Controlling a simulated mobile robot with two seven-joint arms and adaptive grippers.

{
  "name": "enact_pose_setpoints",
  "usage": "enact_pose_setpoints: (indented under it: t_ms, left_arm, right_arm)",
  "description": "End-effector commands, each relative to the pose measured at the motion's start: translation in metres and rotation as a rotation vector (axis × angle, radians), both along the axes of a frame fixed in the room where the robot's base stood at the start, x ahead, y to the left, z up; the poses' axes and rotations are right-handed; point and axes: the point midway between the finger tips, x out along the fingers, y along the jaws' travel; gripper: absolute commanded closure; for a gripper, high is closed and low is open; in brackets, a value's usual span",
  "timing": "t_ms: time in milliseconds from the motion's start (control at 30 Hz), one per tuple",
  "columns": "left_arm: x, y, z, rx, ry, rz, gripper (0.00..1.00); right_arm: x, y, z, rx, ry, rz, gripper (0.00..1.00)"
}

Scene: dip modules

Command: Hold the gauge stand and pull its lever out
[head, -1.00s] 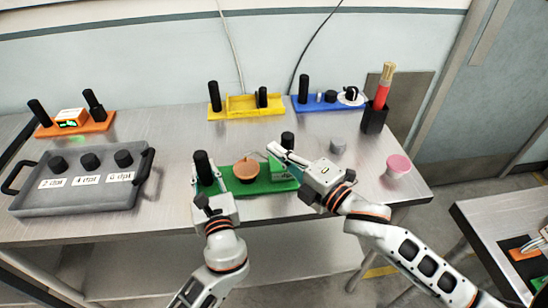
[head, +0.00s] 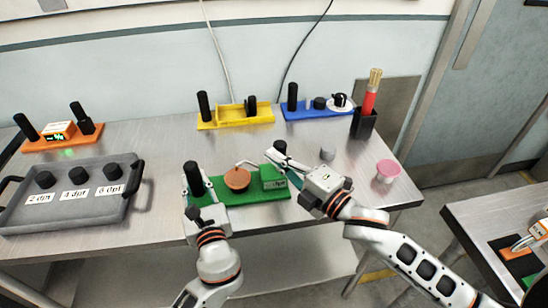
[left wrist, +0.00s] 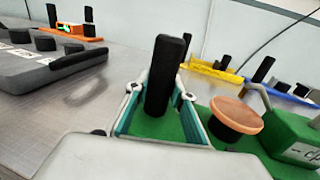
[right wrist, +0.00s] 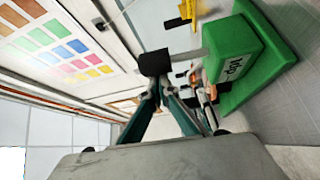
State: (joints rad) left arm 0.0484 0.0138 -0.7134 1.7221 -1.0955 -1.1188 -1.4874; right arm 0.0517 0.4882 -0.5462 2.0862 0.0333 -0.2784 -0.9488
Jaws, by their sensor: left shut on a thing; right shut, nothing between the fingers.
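The green gauge stand (head: 240,194) lies near the table's front edge, with an orange disc (head: 237,178), a labelled green block (head: 272,177) and a black upright grip (head: 193,178) at its left end. My left gripper (left wrist: 158,110) has its fingers on both sides of this grip and is shut on it. The lever's black knob (right wrist: 154,62) stands out from the block on a grey rod (right wrist: 188,55); it also shows in the head view (head: 280,146). My right gripper (right wrist: 158,92) is shut and empty, fingertips right at the knob, not around it. I cannot tell whether they touch it.
A grey tray (head: 70,211) with several black knobs stands at the left. Orange (head: 62,141), yellow (head: 236,119) and blue (head: 318,113) stands lie behind. A black brush cup (head: 363,124), grey cylinder (head: 327,153) and pink-topped jar (head: 388,170) stand right of the gauge stand.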

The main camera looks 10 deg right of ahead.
Motion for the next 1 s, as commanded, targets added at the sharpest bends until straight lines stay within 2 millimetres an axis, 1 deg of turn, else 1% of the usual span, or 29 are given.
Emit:
enact_pose_setpoints:
  t_ms: [167,500,600,1000]
  left_arm:
    - [0.0,0.001,0.0,0.001,0.0,0.002,1.0]
    - [0.0,0.001,0.0,0.001,0.0,0.002,1.0]
    - [0.0,0.001,0.0,0.001,0.0,0.002,1.0]
    - [0.0,0.001,0.0,0.002,0.0,0.003,1.0]
  right_arm:
    - [0.0,-0.007,-0.001,0.077,0.002,-0.003,1.0]
    - [0.001,-0.026,-0.003,0.35,0.005,-0.004,1.0]
    - [0.001,-0.032,-0.004,0.402,0.003,-0.004,1.0]
    - [0.001,-0.046,-0.009,0.406,0.002,-0.002,1.0]
